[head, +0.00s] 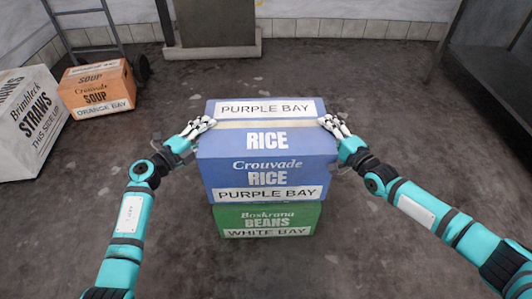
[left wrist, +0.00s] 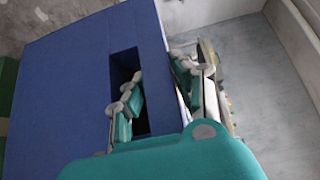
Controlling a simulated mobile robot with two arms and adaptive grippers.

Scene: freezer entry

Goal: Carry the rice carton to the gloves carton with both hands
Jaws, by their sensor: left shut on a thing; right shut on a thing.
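The blue rice carton (head: 265,178) sits in the middle of the head view, above a green beans carton. Whether it rests on the green carton or is held just over it, I cannot tell. My left gripper (head: 201,127) is shut on the carton's left side; in the left wrist view the gripper (left wrist: 160,95) has one finger in a dark slot of the blue carton (left wrist: 70,90) and another outside the wall. My right gripper (head: 333,125) is shut on the carton's right side. No carton in view is labelled gloves.
The green beans carton (head: 266,220) stands under the rice carton. An orange soup carton (head: 97,88) and a white straws carton (head: 30,123) stand at left, near a hand truck (head: 88,22). A dark metal rack (head: 490,50) stands at right.

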